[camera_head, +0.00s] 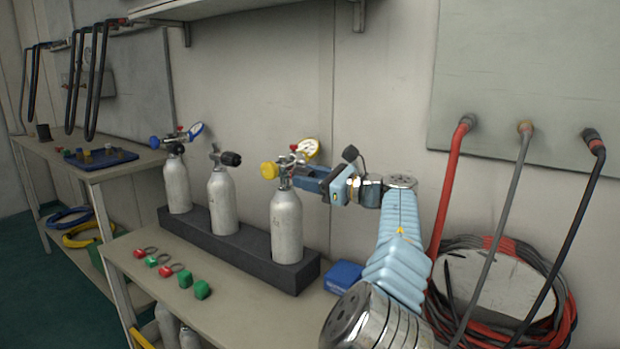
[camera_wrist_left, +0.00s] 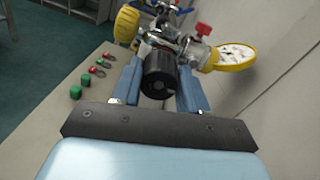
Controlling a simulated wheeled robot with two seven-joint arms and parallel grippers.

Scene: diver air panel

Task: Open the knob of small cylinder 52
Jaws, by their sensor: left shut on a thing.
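Three small grey cylinders stand upright in a row; the right one (camera_head: 286,228) is nearest my gripper, the middle one (camera_head: 222,203) has a black knob (camera_head: 230,158), and the left one (camera_head: 177,186) has a blue knob (camera_head: 155,142). No number is readable on them. My left gripper (camera_head: 300,177) is at the valve of the right cylinder. In the left wrist view its blue fingers (camera_wrist_left: 160,74) are shut on that valve's black knob (camera_wrist_left: 158,82), one on each side. The valve also carries a yellow knob (camera_head: 269,170) and a yellow-rimmed gauge (camera_head: 308,148). My right gripper is not in view.
A dark block (camera_head: 215,250) holds the cylinders on the bench (camera_head: 150,262). Red and green caps (camera_head: 185,279) lie in front, and a blue box (camera_head: 344,276) is at the right. The wall is close behind. Hoses (camera_head: 522,180) hang at the right.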

